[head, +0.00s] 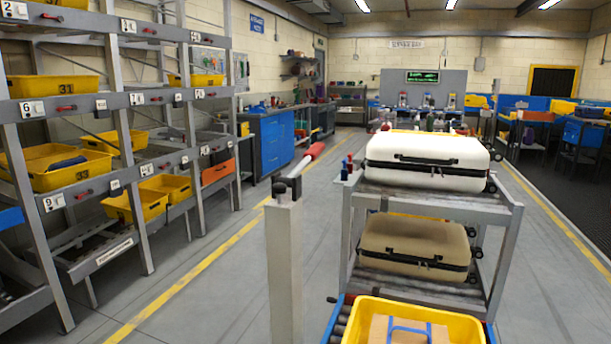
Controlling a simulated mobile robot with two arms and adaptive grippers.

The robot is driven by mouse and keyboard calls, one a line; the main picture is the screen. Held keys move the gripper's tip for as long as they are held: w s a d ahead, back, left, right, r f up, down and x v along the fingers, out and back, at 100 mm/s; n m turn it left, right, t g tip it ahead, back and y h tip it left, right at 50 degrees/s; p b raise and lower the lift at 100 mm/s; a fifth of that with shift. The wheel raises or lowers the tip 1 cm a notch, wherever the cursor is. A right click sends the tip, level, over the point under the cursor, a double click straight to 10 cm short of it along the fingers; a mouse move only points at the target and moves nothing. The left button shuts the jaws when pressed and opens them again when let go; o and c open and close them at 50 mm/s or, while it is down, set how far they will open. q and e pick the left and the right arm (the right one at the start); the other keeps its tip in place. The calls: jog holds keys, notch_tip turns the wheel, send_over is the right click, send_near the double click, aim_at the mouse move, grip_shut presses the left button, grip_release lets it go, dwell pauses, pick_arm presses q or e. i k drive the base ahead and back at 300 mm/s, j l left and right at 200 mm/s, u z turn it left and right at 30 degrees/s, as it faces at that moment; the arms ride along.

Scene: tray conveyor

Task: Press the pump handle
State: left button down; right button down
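The pump handle (303,162) is a short lever with a red grip, sloping up to the right and away from me. Its lower end meets a black pivot (287,187) on top of a grey upright post (285,265). Nothing is touching the handle. Neither of my grippers shows in the head view.
Right of the post stands a grey roller rack (348,235) with a white suitcase (425,160) above a tan suitcase (414,243). A yellow tray (462,325) is at the front. Shelving with yellow bins (68,172) lines the left. Open floor (225,285) lies left of the post.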

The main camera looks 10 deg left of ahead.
aim_at(314, 151)
jog(key=i+j+z, duration=0.3)
jog(key=j, duration=0.3)
jog(key=i+j+z, duration=0.3)
jog(key=j, duration=0.45)
jog(key=i+j+z, duration=0.3)
jog(key=j, duration=0.45)
jog(key=i+j+z, duration=0.15)
jog(key=i+l, duration=0.1)
jog(key=l, duration=0.15)
jog(key=i+l, duration=0.1)
jog(key=l, duration=0.15)
